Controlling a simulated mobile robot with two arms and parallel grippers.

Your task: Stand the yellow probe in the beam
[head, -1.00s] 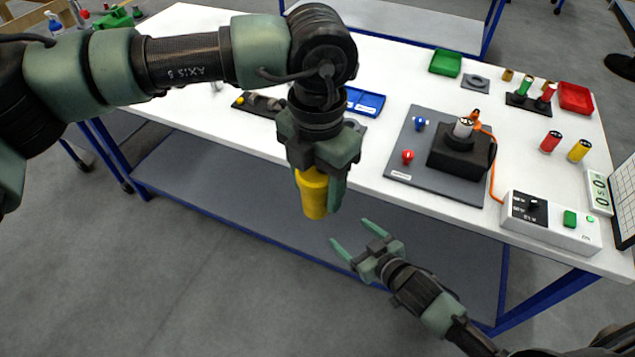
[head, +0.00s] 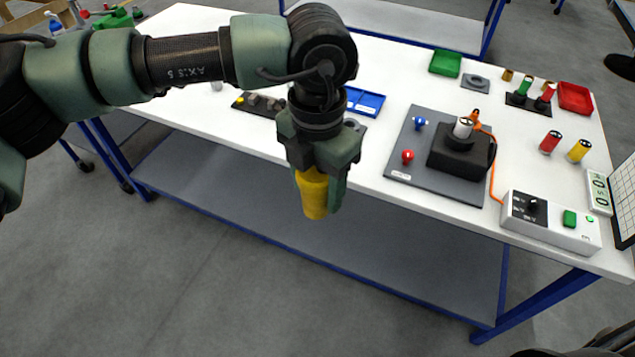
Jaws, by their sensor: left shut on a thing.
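My left gripper (head: 322,185) points down in front of the table's near edge. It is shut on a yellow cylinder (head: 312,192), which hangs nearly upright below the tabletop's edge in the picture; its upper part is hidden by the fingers. A second yellow cylinder (head: 579,151) with a dark top stands on the table at the right. A grey plate (head: 405,150) carries a small blue piece (head: 419,124), a red piece (head: 407,157) and a black block (head: 460,153) with a white cylinder on top. I cannot make out a beam. My right gripper is out of view.
A red cylinder (head: 550,143) stands beside the second yellow one. A white control box (head: 550,222) with an orange cable sits at the near right. Green (head: 445,63), red (head: 575,98) and blue (head: 364,102) trays lie farther back. The tabletop left of the plate has free room.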

